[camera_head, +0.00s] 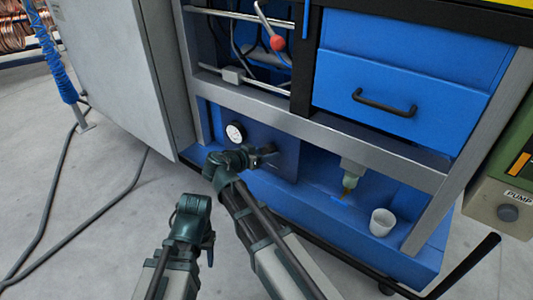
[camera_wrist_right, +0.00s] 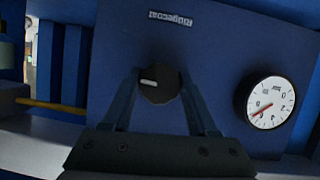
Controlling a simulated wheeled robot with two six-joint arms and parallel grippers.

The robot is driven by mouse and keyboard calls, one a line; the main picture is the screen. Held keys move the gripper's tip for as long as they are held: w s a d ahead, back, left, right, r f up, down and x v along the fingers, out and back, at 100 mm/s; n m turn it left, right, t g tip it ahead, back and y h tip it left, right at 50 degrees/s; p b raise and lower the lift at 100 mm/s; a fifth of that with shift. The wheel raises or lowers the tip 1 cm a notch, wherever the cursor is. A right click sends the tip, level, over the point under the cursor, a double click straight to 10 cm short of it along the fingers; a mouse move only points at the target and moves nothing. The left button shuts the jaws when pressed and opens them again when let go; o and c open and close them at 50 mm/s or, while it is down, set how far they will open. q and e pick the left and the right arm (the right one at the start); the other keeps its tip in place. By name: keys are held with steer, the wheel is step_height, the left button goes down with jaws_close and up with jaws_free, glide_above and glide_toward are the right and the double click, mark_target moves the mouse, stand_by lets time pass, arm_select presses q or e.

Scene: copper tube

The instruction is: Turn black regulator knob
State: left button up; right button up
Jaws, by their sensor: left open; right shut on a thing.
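The black regulator knob (camera_wrist_right: 160,84) sits on a dark blue panel (camera_wrist_right: 215,65), with a short white mark on its face. In the right wrist view, the two fingers of my right gripper (camera_wrist_right: 160,92) are on either side of it and shut on it. In the head view my right gripper (camera_head: 264,157) is at the panel and largely hides the knob. My left gripper (camera_head: 209,246) is low in the head view, away from the panel and empty; its fingers show only in part.
A white pressure gauge (camera_head: 236,132) is beside the knob; it also shows in the right wrist view (camera_wrist_right: 271,103). A white cup (camera_head: 382,222) stands on the blue lower shelf. A grey frame rail (camera_head: 330,142) runs above. A green pump box (camera_head: 503,185) is at the right.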

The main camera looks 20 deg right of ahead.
steer(key=shift+m+y, duration=0.3)
steer(key=shift+m, duration=0.2)
steer(key=o, duration=1.4)
steer(key=shift+c, duration=0.2)
arm_select(q)
steer(key=shift+a+r, duration=0.1)
arm_select(e)
steer(key=shift+s, duration=0.1)
